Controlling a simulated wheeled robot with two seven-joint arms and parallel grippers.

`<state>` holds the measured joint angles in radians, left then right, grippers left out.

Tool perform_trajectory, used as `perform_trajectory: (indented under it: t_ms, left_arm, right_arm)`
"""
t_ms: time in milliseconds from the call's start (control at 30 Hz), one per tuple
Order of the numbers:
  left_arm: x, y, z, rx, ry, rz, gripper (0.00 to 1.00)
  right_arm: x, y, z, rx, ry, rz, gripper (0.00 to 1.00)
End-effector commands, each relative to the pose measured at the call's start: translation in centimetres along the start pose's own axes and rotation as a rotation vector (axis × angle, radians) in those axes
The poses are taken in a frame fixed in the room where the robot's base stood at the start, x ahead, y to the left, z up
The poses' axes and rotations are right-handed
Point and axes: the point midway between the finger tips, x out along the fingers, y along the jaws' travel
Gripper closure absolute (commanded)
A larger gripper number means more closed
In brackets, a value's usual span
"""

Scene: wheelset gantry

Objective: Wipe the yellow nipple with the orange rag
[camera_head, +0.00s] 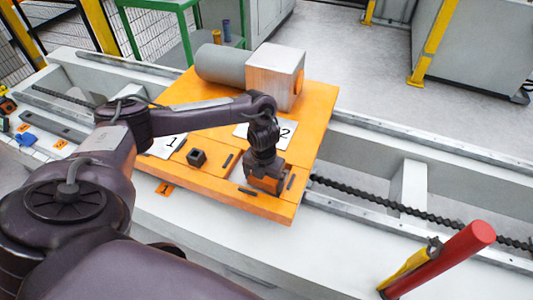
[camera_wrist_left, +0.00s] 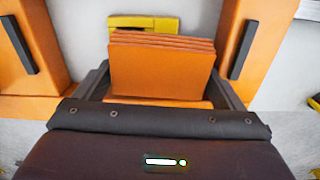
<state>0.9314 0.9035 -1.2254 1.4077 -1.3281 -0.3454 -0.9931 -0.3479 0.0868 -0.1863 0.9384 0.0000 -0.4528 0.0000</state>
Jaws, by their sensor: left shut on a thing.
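My left gripper (camera_head: 264,186) is low over the front right part of the orange board. In the left wrist view my left gripper (camera_wrist_left: 165,90) is shut on the orange rag (camera_wrist_left: 160,72), which looks like a folded, layered block between the fingers. A yellow piece (camera_wrist_left: 145,22) with a dark slot shows just beyond the rag's top edge; it may be the yellow nipple, but the rag hides part of it. I cannot tell whether the rag touches it. In the head view the arm and gripper hide this spot. My right gripper is not in view.
The orange board (camera_head: 318,110) carries a grey cylinder (camera_head: 220,64), a pale box (camera_head: 275,72), white number plates and a small black block (camera_head: 196,157). Black handles flank the gripper. Rails with a dark threaded rod (camera_head: 400,205) run rightward.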

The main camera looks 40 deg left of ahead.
Motion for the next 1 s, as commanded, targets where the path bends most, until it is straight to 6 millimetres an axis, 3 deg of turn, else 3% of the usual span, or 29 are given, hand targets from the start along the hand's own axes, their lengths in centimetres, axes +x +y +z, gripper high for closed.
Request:
perform_trajectory:
  t_ms: [133,333,1000]
  left_arm:
    - [-0.1,0.1,-1.1,0.002,0.006,0.002,0.28]
    - [0.0,0.0,-1.1,0.001,0.003,0.001,0.28]
    - [0.1,0.2,3.1,-0.002,-0.002,0.0,0.28]
  right_arm:
    - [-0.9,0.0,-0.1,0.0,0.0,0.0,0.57]
    - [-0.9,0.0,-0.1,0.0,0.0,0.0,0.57]
    - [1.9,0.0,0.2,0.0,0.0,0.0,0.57]
